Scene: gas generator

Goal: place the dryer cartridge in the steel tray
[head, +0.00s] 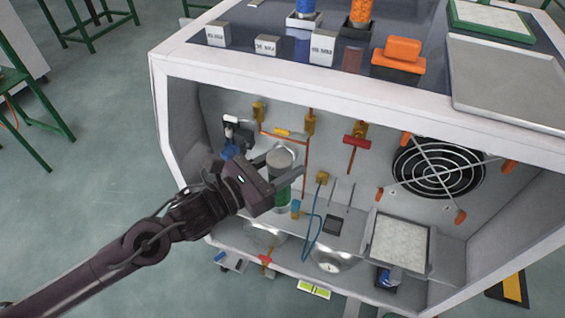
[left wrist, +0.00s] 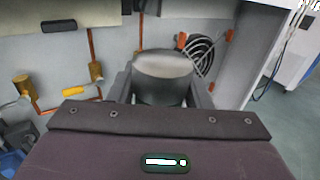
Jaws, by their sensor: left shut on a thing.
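The dryer cartridge (head: 280,157), a cylinder with a grey metal top and a green lower part, is upright inside the open white cabinet. My left gripper (head: 284,170) is shut on it, with a finger on either side. The left wrist view shows the cartridge's grey top (left wrist: 165,66) between the fingers; its lower part is hidden there. Whether its bottom touches the shelf is hard to tell. The steel tray (head: 515,80) lies flat on the cabinet top at the right, and its visible part is empty. My right gripper is not in view.
The cabinet's white front edge (head: 365,97) lies between the cartridge and the tray. Brass valves (head: 310,124) and copper pipes are on the back wall, with a fan (head: 438,167) at right. A framed filter (head: 399,245) stands low right. An orange block (head: 400,52) is beside the tray.

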